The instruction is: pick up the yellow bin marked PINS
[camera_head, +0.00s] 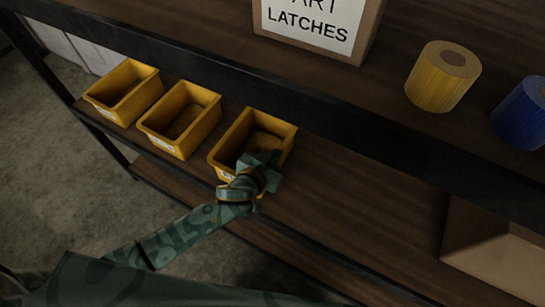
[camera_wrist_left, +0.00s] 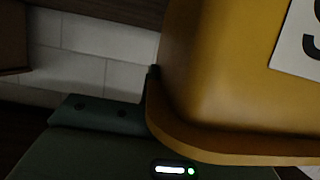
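Three yellow bins stand in a row on the shelf in the head view: a left one (camera_head: 108,103), a middle one (camera_head: 165,137) and a right one (camera_head: 222,157). Their front labels are too small to read there. My left gripper (camera_head: 259,163) is at the front rim of the right bin, covering part of its front and label. In the left wrist view a yellow bin (camera_wrist_left: 225,75) fills the right side, its rim close against my gripper body. Its white label (camera_wrist_left: 300,40) shows only part of an S-like letter. The finger gap is hidden. My right gripper is out of view.
The bins' wooden shelf (camera_head: 330,205) is clear right of the bins, up to a cardboard box (camera_head: 500,250). A higher shelf (camera_head: 215,30) with a dark edge runs behind and above, holding a LATCHES box (camera_head: 310,22), a yellow roll (camera_head: 440,80) and a blue roll (camera_head: 522,115).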

